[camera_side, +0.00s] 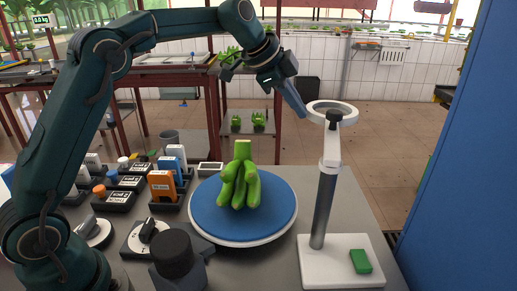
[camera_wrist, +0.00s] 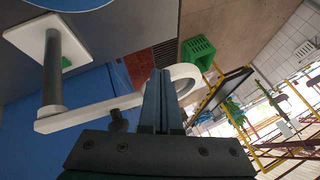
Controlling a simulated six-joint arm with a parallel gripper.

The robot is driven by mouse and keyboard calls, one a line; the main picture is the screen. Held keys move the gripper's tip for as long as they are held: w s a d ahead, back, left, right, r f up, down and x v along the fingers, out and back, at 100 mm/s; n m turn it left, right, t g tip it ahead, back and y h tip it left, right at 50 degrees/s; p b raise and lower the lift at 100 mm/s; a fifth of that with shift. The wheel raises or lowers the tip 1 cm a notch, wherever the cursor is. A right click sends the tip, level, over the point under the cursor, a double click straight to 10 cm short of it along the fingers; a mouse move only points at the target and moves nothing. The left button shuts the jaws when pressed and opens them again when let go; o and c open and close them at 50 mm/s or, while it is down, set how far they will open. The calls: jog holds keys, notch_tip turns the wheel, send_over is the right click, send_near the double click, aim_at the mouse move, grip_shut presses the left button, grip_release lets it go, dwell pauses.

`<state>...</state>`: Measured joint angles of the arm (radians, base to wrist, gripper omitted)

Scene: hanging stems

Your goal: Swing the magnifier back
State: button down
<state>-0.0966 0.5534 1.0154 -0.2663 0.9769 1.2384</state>
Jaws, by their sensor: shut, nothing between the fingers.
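The magnifier has a white ring (camera_side: 350,119) on a short white arm (camera_side: 332,147), carried by a grey post (camera_side: 323,205) on a white base plate (camera_side: 315,265). The ring is level and hangs over the right rear of the bench, clear of the turntable. My gripper (camera_side: 302,112) is shut and empty, pointing down at the ring's left edge. In the wrist view my fingers (camera_wrist: 162,100) overlap the left part of the ring (camera_wrist: 185,68). I cannot tell whether they touch it.
A blue turntable (camera_side: 205,212) holds a green banana-like bunch (camera_side: 240,185) left of the post. A green block (camera_side: 360,261) lies on the base plate. Dials and labelled blocks (camera_side: 162,186) crowd the bench's left. A blue panel (camera_side: 450,150) stands at the right.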

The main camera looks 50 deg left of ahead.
aim_at(318, 111)
jog(key=shift+w+d+m+h, duration=0.3)
jog(key=shift+w+d+m, duration=0.1)
jog(key=shift+w+m, duration=0.15)
jog(key=shift+w+d, duration=0.5)
jog(key=shift+w, duration=0.1)
jog(key=shift+w+d, duration=0.15)
jog(key=shift+r, duration=0.1)
